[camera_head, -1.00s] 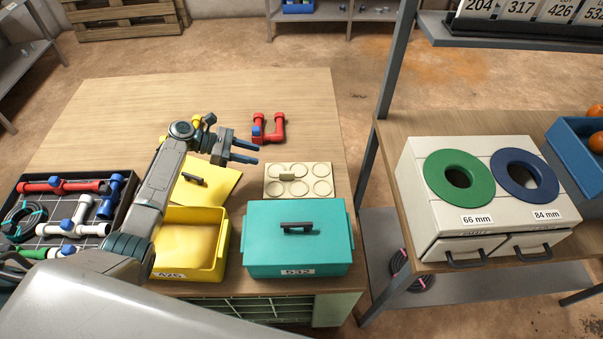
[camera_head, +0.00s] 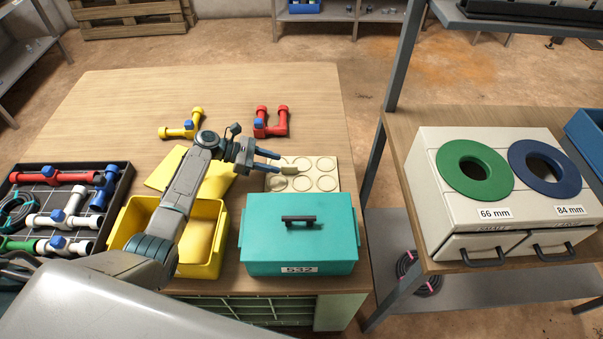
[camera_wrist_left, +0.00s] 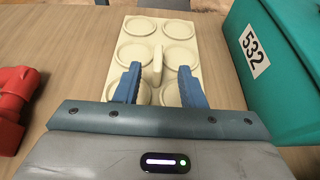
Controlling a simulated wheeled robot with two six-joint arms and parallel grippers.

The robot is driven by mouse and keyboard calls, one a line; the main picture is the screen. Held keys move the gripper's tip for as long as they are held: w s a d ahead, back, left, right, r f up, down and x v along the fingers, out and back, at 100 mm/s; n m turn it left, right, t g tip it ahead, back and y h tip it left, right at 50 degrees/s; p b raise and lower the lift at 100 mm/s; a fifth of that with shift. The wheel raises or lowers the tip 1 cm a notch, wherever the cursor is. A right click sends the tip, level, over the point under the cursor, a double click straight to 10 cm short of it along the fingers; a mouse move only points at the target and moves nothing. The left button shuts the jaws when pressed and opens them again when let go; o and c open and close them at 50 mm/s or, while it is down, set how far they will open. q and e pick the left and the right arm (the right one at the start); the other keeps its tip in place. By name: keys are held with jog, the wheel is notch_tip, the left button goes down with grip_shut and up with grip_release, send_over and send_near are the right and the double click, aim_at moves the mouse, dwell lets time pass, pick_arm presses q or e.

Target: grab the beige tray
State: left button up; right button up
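The beige tray (camera_head: 328,181) lies flat on the wooden table behind the teal box, with several round recesses and a raised handle in its middle. It also shows in the left wrist view (camera_wrist_left: 133,50), with the handle (camera_wrist_left: 158,64) upright between two rows of recesses. In the left wrist view the fingertips (camera_wrist_left: 158,70) stand on either side of the handle's near end, with gaps. Whether they are down at handle height I cannot tell. My right gripper is not in view.
The teal box (camera_head: 300,245) labelled 532 stands close beside the tray. A yellow bin (camera_head: 136,222) sits under my left arm. Red (camera_head: 270,124) and yellow (camera_head: 182,127) pipe pieces lie farther back. The back of the table is clear.

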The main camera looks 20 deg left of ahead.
aim_at(286, 165)
pick_arm(q)
jog(key=shift+w+d+f, duration=0.15)
jog(key=shift+w+d, duration=0.05)
jog(key=shift+d, duration=0.4)
jog(key=p+x, duration=0.1)
jog(key=x, duration=0.2)
jog(key=shift+w+d, duration=0.15)
jog(key=shift+d, duration=0.1)
jog(key=shift+w+d+f+p, duration=0.1)
jog(key=shift+d+f+p, duration=0.2)
jog(key=shift+d, duration=0.1)
grip_shut()
